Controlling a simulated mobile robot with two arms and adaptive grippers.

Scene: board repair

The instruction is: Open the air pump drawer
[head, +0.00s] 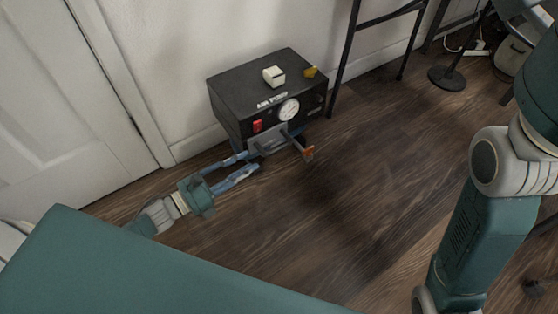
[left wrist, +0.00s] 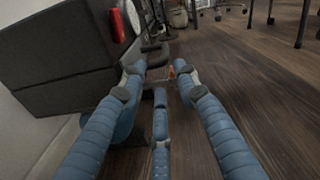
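The air pump (head: 262,98) is a black box on the floor against the white wall. Its front carries an "AIR PUMP" label, a round white gauge (head: 289,109) and a red switch (head: 257,126). A grey drawer front (head: 265,138) sits low on that face; I cannot tell how far it stands out. My left gripper (head: 251,162) is just in front of it, close to the floor, with its blue fingers apart. In the left wrist view, dark handle bars (left wrist: 154,47) show beyond the spread fingertips, and nothing is held. My right gripper is out of view.
A small white block (head: 273,76) and a yellow piece (head: 311,72) lie on the pump's top. An orange-tipped bar (head: 307,153) juts out at its front right. Black table legs (head: 345,55) stand to the right. The wood floor in front is clear.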

